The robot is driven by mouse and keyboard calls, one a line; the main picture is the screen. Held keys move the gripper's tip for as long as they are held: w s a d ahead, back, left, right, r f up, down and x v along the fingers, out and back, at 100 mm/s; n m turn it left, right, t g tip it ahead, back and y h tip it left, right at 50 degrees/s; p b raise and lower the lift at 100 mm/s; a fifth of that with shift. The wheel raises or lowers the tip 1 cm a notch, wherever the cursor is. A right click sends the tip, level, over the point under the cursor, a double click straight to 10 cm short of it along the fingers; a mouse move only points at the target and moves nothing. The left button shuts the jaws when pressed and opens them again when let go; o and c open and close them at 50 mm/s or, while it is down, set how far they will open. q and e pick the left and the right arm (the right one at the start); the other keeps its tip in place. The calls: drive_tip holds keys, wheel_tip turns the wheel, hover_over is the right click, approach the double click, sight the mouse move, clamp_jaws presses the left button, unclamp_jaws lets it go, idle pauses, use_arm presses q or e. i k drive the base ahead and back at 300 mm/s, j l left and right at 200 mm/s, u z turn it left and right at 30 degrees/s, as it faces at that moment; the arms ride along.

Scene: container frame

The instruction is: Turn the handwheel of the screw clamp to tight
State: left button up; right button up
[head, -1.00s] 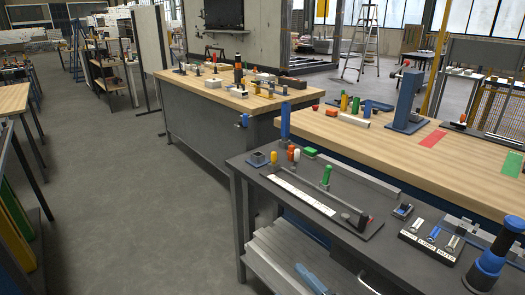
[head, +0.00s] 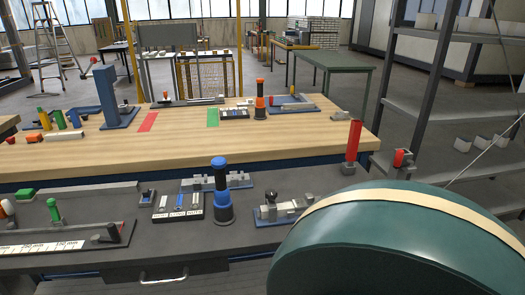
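I cannot pick out a screw clamp or its handwheel with certainty. A small grey metal fixture on a blue plate (head: 284,208) sits on the dark bench, right of a blue and black upright post (head: 221,195). A longer grey fixture on a blue base (head: 206,182) lies behind that post. Both are too small to tell whether either has a handwheel. Neither of my grippers is in view.
A large dark green rounded body with a cream band (head: 400,245) fills the lower right, close to me. The wooden bench (head: 265,137) behind carries a blue press-like stand (head: 108,97). A dark shelf rack (head: 440,70) stands at right.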

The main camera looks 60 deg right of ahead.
sight(271, 195)
drive_tip(key=z, duration=1.95)
drive_tip(key=l, duration=1.1)
drive_tip(key=k+z, duration=0.05)
